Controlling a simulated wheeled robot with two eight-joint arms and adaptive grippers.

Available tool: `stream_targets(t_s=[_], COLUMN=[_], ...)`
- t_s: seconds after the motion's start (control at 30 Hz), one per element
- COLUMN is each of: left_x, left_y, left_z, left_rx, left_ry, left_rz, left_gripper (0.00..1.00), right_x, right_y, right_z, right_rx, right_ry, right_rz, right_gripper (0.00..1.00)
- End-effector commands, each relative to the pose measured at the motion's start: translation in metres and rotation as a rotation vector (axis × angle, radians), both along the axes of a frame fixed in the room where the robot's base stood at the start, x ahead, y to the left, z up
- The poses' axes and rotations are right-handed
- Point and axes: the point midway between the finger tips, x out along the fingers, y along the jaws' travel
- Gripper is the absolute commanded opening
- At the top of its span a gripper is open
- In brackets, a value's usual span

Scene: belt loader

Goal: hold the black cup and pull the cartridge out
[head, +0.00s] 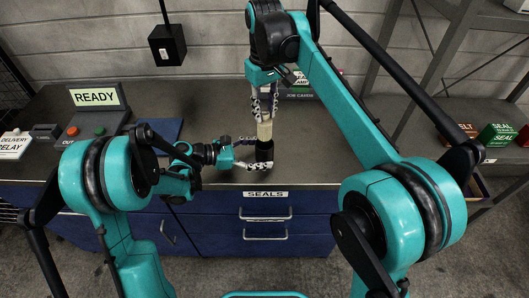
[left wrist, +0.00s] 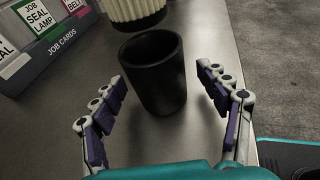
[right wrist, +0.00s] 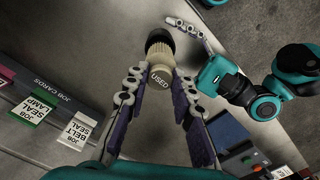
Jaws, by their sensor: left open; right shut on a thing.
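The black cup (head: 264,147) stands upright on the grey counter. It also shows in the left wrist view (left wrist: 158,85), its mouth open and dark inside. My left gripper (head: 260,153) is open at the cup, with a finger to either side and gaps visible between the fingers and its wall. The cream cartridge (head: 265,130), marked USED in the right wrist view (right wrist: 160,78), is held upright by my right gripper (head: 265,110), which is shut on it from above. In the left wrist view, the cartridge's ribbed end (left wrist: 135,12) is above the cup's rim, apart from it.
Job cards (left wrist: 50,35) stand in a holder behind the cup. A READY screen (head: 95,97), a control box with red and green buttons (head: 88,125) and a blue mat (head: 155,130) are to the left. Seal boxes (head: 495,135) are far right. Seals drawers (head: 265,210) are below.

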Motion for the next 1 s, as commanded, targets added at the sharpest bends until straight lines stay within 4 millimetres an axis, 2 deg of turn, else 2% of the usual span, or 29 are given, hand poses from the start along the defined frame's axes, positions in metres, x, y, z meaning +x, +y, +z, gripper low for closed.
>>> stream_targets(t_s=[0.17,0.6,0.8,1.0], left_x=[-0.002,-0.027,-0.033,-0.034], left_y=[0.011,0.092,0.108,0.11], left_z=[0.004,0.029,0.035,0.035], left_rx=[0.0,0.0,0.0,0.0], left_ry=[0.0,0.0,0.001,0.0], left_rz=[0.003,0.004,0.001,-0.001], left_gripper=[0.75,0.75,0.75,0.75], right_x=[0.0,0.0,0.0,0.0], right_y=[0.0,0.0,0.0,0.0], right_z=[0.0,0.0,0.0,0.0], right_rx=[0.0,0.0,0.0,0.0], right_ry=[0.0,0.0,0.0,0.0], right_rz=[0.0,0.0,0.0,0.0], right_gripper=[0.0,0.0,0.0,0.0])
